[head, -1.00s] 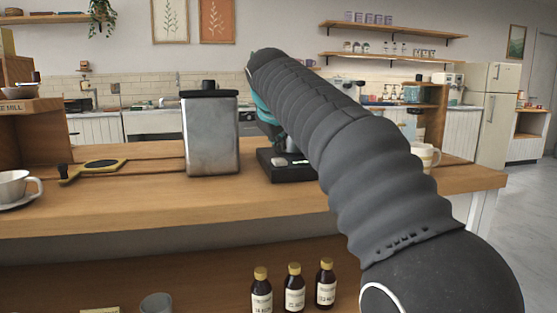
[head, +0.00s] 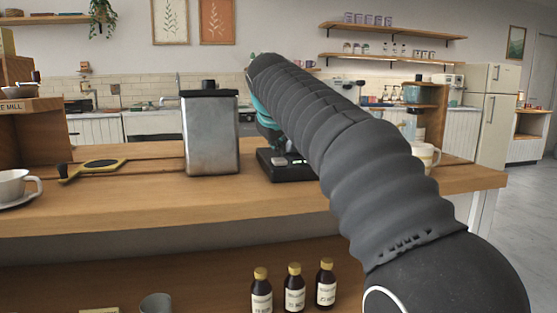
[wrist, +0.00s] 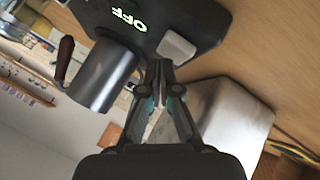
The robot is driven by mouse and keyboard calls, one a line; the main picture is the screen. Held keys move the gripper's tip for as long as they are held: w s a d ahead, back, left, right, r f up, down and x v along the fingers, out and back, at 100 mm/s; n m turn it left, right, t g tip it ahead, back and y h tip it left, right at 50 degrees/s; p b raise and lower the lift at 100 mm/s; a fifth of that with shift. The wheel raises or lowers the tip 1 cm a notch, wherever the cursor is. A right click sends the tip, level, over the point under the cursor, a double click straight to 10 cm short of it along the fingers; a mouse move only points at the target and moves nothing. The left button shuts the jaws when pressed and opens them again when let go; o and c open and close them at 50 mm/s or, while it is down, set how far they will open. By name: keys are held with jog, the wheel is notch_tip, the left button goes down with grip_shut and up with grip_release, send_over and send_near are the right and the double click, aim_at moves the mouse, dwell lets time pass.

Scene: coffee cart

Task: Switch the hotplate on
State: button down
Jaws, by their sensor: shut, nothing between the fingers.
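The black hotplate (head: 270,176) sits on the wooden counter, right of the metal canister, partly behind my arm. In the wrist view the hotplate (wrist: 192,15) shows a lit green "OFF" display (wrist: 127,19) and a pale switch (wrist: 177,46) beside it. The switch also shows in the head view (head: 280,161). My gripper (wrist: 158,65) is shut and empty, with its fingertips close to the switch. I cannot tell whether they touch it. In the head view my arm hides much of the gripper and the hotplate.
The metal canister (head: 210,140) stands close left of my gripper. A metal pot (wrist: 103,78) with a wooden handle (wrist: 63,57) is by the hotplate. A white mug (head: 425,156) stands right of my arm. A cup (head: 12,185) sits far left; the counter's front strip is clear.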

aim_at(279, 160)
jog(key=shift+f, duration=0.45)
dwell(0.4)
jog(key=shift+r, duration=0.1)
jog(key=shift+r+p, duration=0.85)
jog(key=shift+r, duration=0.1)
notch_tip(279, 160, up, 3)
jog(key=p, duration=0.3)
jog(key=shift+r, duration=0.1)
notch_tip(279, 160, up, 3)
jog(key=shift+f+p, duration=0.15)
jog(key=shift+p, duration=0.25)
dwell(0.8)
